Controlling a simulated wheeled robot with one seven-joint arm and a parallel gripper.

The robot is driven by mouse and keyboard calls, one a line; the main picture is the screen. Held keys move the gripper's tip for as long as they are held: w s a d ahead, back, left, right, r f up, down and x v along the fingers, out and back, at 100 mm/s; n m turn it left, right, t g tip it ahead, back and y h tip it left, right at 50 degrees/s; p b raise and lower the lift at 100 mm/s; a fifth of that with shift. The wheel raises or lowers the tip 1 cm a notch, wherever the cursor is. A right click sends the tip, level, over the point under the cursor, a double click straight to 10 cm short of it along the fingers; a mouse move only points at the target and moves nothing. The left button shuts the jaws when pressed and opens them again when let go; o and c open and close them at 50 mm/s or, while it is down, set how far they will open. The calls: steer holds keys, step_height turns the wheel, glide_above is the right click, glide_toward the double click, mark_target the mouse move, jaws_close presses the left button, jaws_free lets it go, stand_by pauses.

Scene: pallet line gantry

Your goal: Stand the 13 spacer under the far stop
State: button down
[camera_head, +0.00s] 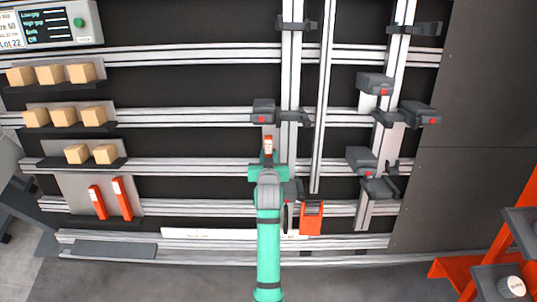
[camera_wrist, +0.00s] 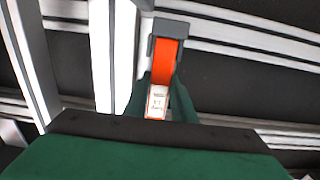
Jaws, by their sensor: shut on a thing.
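An orange spacer with a white label (camera_head: 268,146) stands out beyond my gripper (camera_head: 268,163) in the head view. My green gripper is shut on it. In the wrist view the spacer (camera_wrist: 165,64) lies between the two green fingers (camera_wrist: 159,98); its label print is too blurred to read surely. A dark grey stop with a red dot (camera_head: 264,108) sits just beyond the spacer in the head view. In the wrist view a grey block (camera_wrist: 168,27) meets or overlaps the spacer's far end; I cannot tell whether they touch.
More dark stops (camera_head: 375,84) sit on the right uprights. Two orange spacers (camera_head: 122,198) stand in a holder at the lower left, below shelves of wooden blocks (camera_head: 65,117). An orange bracket (camera_head: 311,217) is right of my arm. A long vertical rail (camera_head: 323,100) runs right of the stop.

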steer(key=c, duration=1.4)
jaws_free()
steer(key=shift+f, duration=0.1)
steer(key=v, duration=1.1)
steer(key=shift+w, duration=0.1)
steer(key=shift+w, duration=0.1)
